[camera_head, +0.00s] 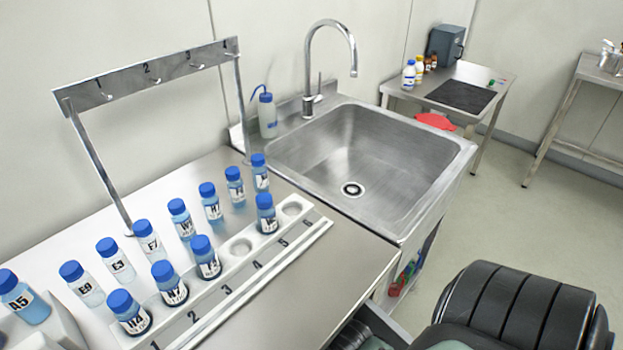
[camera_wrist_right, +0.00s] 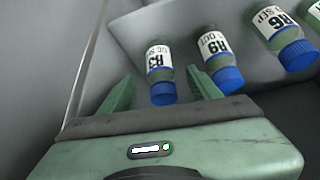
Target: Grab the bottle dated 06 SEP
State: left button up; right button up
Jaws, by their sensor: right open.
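The bottle labelled A3, 06 SEP (camera_wrist_right: 160,72) shows in the right wrist view, with a blue cap, white label and blue-grey liquid. My right gripper (camera_wrist_right: 160,80) is open, with one green finger on each side of this bottle. I cannot tell whether the fingers touch it. The neighbouring bottle A9 (camera_wrist_right: 218,58), its date reading OCT, is just right of the right finger. Bottle A6 (camera_wrist_right: 283,32), its date ending in SEP, is farther right. I cannot make out the A3 label in the head view. My left gripper is in neither view.
Bottle A5 (camera_head: 25,298) stands at the left edge. Several blue-capped bottles stand on the bench beside and in a numbered white rack (camera_head: 318,226). A hook rail (camera_head: 150,72) rises behind them. A sink (camera_head: 360,150) and wash bottle (camera_head: 267,115) are beyond. The bench front is clear.

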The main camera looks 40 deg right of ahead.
jog(key=x, duration=0.4)
jog(key=shift+w+f+b, duration=0.2)
jog(key=shift+w+b, duration=0.1)
jog(key=shift+w, duration=0.05)
grip_shut()
